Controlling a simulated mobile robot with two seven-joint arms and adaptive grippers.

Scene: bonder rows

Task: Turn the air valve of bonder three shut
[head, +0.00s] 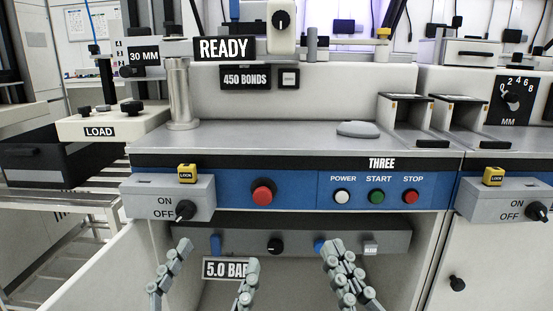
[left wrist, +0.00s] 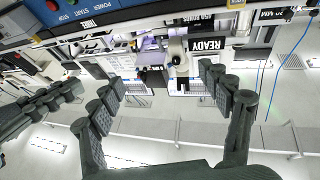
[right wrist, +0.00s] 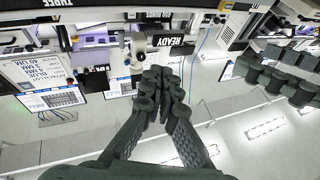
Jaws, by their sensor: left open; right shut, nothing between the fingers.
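Bonder three (head: 381,163) has a grey panel (head: 296,241) under its blue front. A small upright blue handle (head: 215,243) sits at the panel's left, above a 5.0 BAR sign (head: 212,268). A black knob (head: 274,246) is mid-panel. A second blue part (head: 319,245) sits further right, partly hidden by my right gripper. No label shows which is the air valve. My left gripper (head: 216,256) is open, its fingers either side of the left blue handle in the picture; contact cannot be told. My right gripper (head: 338,248) is shut and empty in front of the panel.
A grey ON/OFF switch box (head: 150,198) with a yellow lock (head: 187,173) juts out at left. A red button (head: 263,193) and POWER, START and STOP buttons (head: 377,196) are above the panel. A bleed button (head: 370,249) is right of my right gripper.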

